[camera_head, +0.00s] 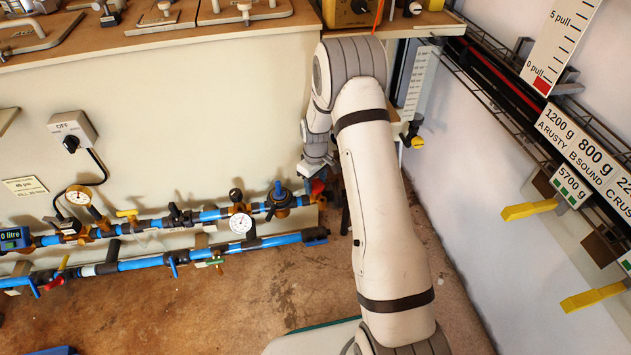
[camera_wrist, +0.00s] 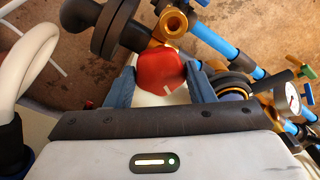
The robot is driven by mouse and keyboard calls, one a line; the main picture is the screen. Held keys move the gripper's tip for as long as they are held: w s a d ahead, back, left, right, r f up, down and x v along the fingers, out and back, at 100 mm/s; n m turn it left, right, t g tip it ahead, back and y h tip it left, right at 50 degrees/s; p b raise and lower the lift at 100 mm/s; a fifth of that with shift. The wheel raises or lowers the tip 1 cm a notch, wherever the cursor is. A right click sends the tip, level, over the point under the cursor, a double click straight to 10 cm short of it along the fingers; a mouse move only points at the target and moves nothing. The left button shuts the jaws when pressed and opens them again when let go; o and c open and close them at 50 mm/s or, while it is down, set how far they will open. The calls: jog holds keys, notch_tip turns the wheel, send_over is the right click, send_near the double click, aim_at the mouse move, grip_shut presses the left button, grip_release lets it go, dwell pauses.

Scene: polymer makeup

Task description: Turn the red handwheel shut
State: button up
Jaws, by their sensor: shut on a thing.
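The red handwheel (camera_wrist: 160,72) shows large in the wrist view, with a pale mark on its face, on a brass fitting (camera_wrist: 176,24). My gripper (camera_wrist: 160,82) is shut on it, one blue-grey finger on each side. In the head view a bit of the red handwheel (camera_head: 317,187) shows at the right end of the upper blue pipe. My gripper's wrist (camera_head: 316,160) is above it, and my arm hides part of that area.
Blue pipes (camera_head: 150,262) with gauges and small valves run along the cream wall. A dial gauge (camera_wrist: 292,98) is right of my gripper in the wrist view. Yellow brackets (camera_head: 530,210) stick out from the right wall. The brown floor (camera_head: 250,295) is largely clear.

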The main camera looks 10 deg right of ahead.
jog(key=m+p, duration=0.1)
jog(key=m, duration=0.3)
jog(key=shift+r+p, duration=0.1)
jog(key=shift+p, duration=0.3)
jog(key=m+p, duration=0.1)
jog(key=m, duration=0.2)
jog(key=shift+m, duration=0.4)
jog(key=m+p, duration=0.1)
jog(key=m, duration=0.3)
jog(key=shift+m, duration=0.3)
jog(key=m+p, duration=0.1)
jog(key=m, duration=0.2)
jog(key=shift+w+m, duration=0.1)
jog(key=shift+m, duration=0.2)
jog(key=m, duration=0.3)
jog(key=shift+m, duration=0.3)
jog(key=m+p, duration=0.1)
jog(key=m, duration=0.2)
jog(key=shift+m, duration=0.3)
jog(key=m, duration=0.6)
jog(key=shift+m, duration=0.4)
